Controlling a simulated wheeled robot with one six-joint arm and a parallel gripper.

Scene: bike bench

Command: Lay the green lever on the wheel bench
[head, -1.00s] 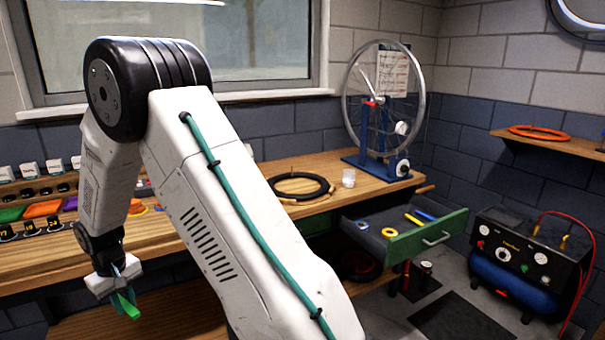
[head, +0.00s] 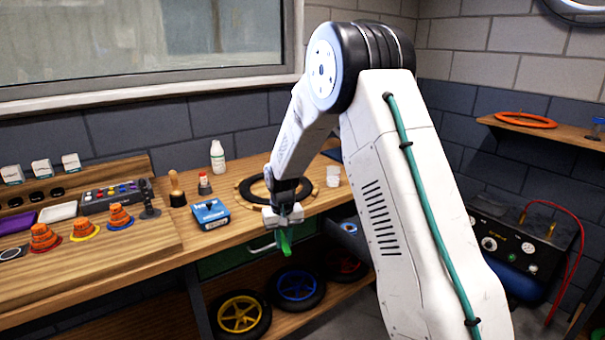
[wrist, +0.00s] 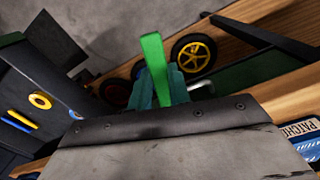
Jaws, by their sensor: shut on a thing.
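My gripper (head: 284,220) is shut on the green lever (head: 286,243), which hangs down below the fingers. It is in front of the front edge of the wooden bench (head: 243,228), not over its top. In the wrist view the lever (wrist: 154,66) sticks out as a bright green strip between the teal fingertips (wrist: 156,92). The wheel on its stand is not visible now; my arm covers that part of the bench.
Small wheels (head: 240,314) lie on the shelf below.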

